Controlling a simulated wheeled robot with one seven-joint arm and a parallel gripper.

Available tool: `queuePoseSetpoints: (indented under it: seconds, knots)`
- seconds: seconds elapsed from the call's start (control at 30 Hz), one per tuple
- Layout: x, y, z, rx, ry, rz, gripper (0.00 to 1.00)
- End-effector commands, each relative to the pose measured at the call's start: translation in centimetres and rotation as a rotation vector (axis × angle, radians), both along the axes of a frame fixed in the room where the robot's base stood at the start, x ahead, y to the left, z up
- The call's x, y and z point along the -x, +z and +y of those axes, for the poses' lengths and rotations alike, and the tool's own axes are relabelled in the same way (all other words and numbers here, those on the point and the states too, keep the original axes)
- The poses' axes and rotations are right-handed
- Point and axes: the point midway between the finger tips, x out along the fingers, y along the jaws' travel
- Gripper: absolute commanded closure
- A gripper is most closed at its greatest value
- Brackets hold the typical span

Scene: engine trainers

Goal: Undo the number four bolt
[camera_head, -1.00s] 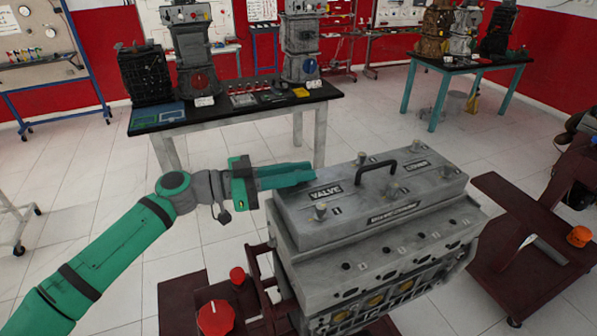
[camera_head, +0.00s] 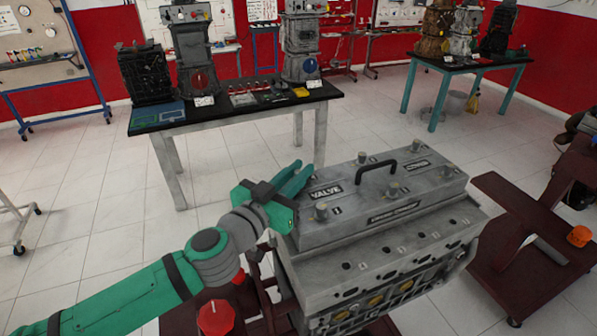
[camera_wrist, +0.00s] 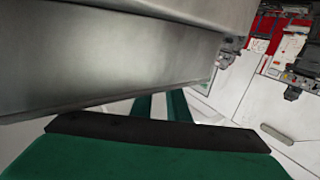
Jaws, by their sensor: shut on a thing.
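The grey engine block's valve cover (camera_head: 350,214) lies level, with bolts standing along its top edges. The bolt marked 1 (camera_head: 321,212) is at the near left, with others along the front (camera_head: 393,189) and back (camera_head: 362,158). My gripper (camera_head: 300,178) is at the cover's back left corner, its green fingers nearly together. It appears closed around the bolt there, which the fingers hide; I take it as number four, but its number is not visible. In the wrist view the two fingers (camera_wrist: 162,107) pass beside the cover's grey side (camera_wrist: 110,60).
A black handle (camera_head: 390,167) arches over the cover. A black-topped table (camera_head: 235,105) with engine parts stands behind. Tiled floor between is clear.

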Motion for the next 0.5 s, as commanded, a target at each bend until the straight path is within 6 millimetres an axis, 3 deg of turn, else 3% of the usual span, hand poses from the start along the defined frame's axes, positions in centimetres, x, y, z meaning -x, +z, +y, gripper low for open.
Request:
queuePoseSetpoints:
  seconds: [0.5]
  knots:
    - [0.03, 0.08, -0.14, 0.001, 0.15, -0.002, 1.0]
